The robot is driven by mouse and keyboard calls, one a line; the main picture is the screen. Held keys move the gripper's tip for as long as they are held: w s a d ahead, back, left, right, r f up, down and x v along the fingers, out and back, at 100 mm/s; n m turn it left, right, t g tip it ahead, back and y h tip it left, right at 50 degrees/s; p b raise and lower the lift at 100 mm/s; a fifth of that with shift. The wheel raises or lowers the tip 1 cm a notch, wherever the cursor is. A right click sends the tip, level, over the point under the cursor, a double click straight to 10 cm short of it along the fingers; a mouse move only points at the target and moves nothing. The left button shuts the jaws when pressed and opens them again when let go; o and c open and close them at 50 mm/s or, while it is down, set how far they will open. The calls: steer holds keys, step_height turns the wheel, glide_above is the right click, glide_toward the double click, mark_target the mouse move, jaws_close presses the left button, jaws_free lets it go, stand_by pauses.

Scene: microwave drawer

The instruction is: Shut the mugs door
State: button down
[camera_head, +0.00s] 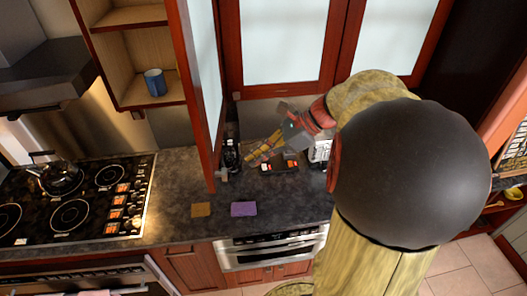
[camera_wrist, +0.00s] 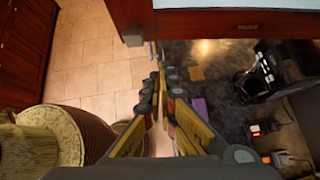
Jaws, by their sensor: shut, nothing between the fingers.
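The mugs door, a red-framed door with a frosted pane (camera_head: 203,60), stands swung open from the upper cabinet (camera_head: 122,60). A blue mug (camera_head: 155,82) sits on the cabinet's lower shelf. The door's lower edge crosses the top of the wrist view (camera_wrist: 225,32), with a small grey piece (camera_wrist: 133,38) at its left end that looks like a handle. My gripper (camera_head: 251,160) is to the right of the door in the head view, with its yellow fingers pointing toward it. In the wrist view the fingertips (camera_wrist: 162,74) are close together and empty, just below the door edge; contact cannot be told.
Closed frosted-glass cabinet doors (camera_head: 280,45) are at the back. The counter (camera_head: 185,230) below holds a brown sponge (camera_head: 202,210), a purple sponge (camera_head: 244,209) and a dark item (camera_head: 231,156). A stove (camera_head: 75,195) with a kettle (camera_head: 60,176) is at left.

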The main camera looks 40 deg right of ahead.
steer(key=w+a+f+p, duration=0.1)
steer(key=w+a+f, duration=0.2)
steer(key=w+a, duration=0.2)
steer(key=shift+a, duration=0.25)
steer(key=shift+a, duration=0.1)
